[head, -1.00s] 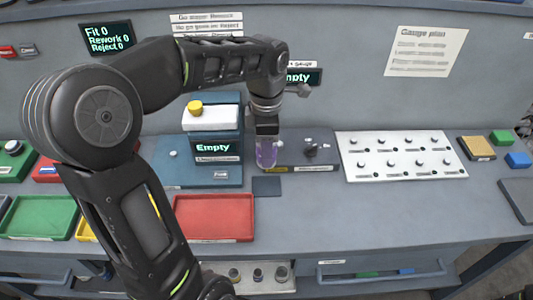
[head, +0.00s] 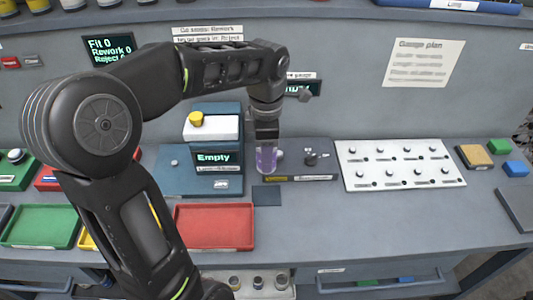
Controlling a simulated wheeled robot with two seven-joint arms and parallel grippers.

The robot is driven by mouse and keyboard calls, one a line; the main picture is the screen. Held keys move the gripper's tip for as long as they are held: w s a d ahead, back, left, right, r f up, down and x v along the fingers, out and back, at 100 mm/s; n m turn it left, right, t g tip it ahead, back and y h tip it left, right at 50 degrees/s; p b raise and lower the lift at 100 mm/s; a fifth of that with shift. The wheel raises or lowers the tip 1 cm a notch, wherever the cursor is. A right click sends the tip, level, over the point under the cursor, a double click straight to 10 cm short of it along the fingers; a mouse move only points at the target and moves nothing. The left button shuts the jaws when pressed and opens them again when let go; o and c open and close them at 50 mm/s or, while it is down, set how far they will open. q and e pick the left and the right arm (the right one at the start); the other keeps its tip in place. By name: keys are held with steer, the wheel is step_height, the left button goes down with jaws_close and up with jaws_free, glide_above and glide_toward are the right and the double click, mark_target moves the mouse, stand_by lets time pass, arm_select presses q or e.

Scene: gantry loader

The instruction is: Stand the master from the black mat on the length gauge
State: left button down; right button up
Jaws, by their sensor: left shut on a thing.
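My left gripper (head: 266,158) points down over the back of the bench, shut on a small piece. Purple shows at its fingertips; the piece, which I take for the master, is mostly hidden. The dark mat (head: 266,196) in front of it looks bare. A blue gauge station (head: 186,184) with a yellow knob and a display reading "Empty" stands just left of the gripper; its label is too small to read surely. A second gauge with small dark fittings (head: 312,157) lies right of the gripper, its display partly hidden by my arm. My right gripper is out of view.
A white plate with several pegs (head: 400,165) lies to the right. Red (head: 214,226) and green (head: 40,226) trays sit at the front left. Blocks (head: 475,156) lie at the far right. My left arm covers part of the left side. The front right bench is clear.

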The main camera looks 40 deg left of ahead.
arm_select(q)
steer(key=shift+r+p, duration=0.75)
steer(key=shift+r, duration=0.5)
